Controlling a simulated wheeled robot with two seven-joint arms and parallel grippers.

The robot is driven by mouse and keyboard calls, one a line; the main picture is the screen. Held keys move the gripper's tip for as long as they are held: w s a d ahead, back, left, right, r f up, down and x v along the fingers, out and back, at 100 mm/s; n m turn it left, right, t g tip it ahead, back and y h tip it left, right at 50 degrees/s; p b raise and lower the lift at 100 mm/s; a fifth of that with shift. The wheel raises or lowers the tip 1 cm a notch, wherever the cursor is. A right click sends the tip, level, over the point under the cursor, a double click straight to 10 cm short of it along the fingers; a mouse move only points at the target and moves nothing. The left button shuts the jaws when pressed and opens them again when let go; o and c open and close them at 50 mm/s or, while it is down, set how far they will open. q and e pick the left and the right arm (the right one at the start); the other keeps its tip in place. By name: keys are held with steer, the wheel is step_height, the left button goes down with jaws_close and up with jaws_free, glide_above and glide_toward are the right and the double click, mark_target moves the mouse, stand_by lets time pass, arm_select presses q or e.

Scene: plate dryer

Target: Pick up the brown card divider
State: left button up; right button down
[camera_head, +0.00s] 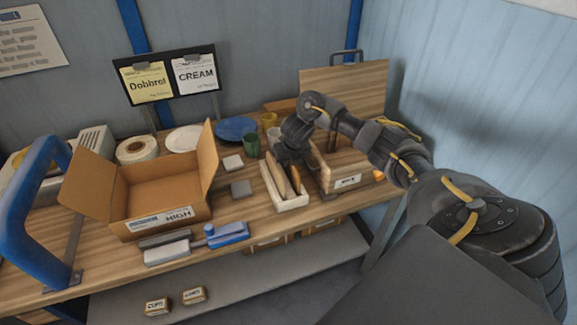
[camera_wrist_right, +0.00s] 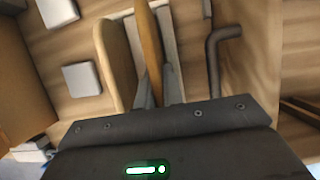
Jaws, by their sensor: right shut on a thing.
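A narrow white rack (camera_head: 291,204) stands on the wooden bench and holds upright card dividers. The divider's lower part is hidden by the rack and gripper. My left gripper is not in view.
An open cardboard box (camera_head: 160,190) stands to the left. Two grey square pieces (camera_head: 241,189) lie between box and rack. A wooden box with a label (camera_head: 347,182) stands close to the right. A green cup (camera_head: 251,145) and blue plate (camera_head: 236,128) are behind.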

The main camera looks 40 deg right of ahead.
steer(key=p+v, duration=0.2)
steer(key=v, duration=0.1)
steer(key=shift+w+r, duration=0.3)
steer(key=shift+r, duration=0.1)
steer(key=s+a+r+p, duration=0.8)
steer(key=s+r, duration=0.1)
steer(key=s, duration=0.1)
steer(key=shift+s+a+r, duration=0.15)
steer(key=shift+s+r, duration=0.15)
steer(key=shift+r, duration=0.05)
